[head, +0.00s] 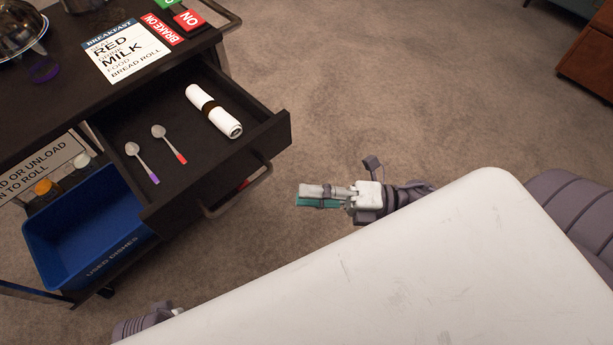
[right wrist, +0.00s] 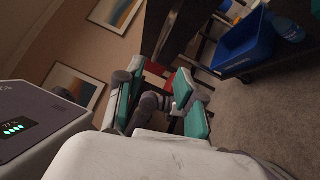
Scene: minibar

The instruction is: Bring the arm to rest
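My right gripper (head: 308,196) hangs over the carpet, to the right of the open drawer and apart from it. Its grey fingers with teal pads point left in the head view. In the right wrist view the fingers of this gripper (right wrist: 158,98) stand apart, and I see nothing held between them. Of my left arm (head: 148,324), only a grey ribbed part with a bit of white shows at the bottom left of the head view. The fingers of the left gripper are hidden.
A menu card (head: 124,52) lies on top. A blue bin (head: 84,229) sits below. Carpet (head: 400,90) is clear beyond my right gripper.

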